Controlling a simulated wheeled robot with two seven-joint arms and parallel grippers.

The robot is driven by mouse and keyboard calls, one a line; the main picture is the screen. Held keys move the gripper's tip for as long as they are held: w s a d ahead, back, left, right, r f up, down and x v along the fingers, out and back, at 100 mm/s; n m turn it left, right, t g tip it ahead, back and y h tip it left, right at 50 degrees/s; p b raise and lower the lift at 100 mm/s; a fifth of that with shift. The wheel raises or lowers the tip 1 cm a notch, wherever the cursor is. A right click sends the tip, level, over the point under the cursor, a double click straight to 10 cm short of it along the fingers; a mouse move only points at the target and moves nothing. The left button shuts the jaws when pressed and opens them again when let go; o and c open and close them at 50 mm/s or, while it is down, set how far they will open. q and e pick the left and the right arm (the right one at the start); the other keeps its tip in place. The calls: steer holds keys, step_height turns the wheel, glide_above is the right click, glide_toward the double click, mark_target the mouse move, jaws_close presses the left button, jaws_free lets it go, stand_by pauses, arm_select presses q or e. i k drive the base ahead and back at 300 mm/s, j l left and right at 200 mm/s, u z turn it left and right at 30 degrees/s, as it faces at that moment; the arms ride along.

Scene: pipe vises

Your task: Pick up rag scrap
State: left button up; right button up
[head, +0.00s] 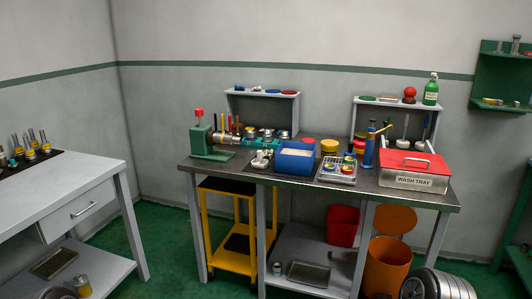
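I cannot pick out a rag scrap for certain in the head view. A small whitish lumpy item (261,159) lies on a dark mat left of the blue bin (295,161) on the workbench; it is too small to tell whether it is cloth or a fitting. The blue bin holds something pale. Neither my left nor my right gripper shows.
The workbench (420,197) carries a green vise (209,144), a metal parts tray (337,171), a blue torch-like tool (369,150) and a red-lidded wash tray (414,171). A white table (75,190) is left.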

mark_target(268, 154)
steer(key=i+j, duration=0.4)
steer(key=i, duration=0.2)
steer(key=i+j, duration=0.4)
steer(key=i, duration=0.2)
steer(key=i+j+z, duration=0.1)
steer(key=i+j, duration=0.25)
steer(key=i, duration=0.2)
steer(key=i+j, duration=0.45)
steer(key=i, duration=0.15)
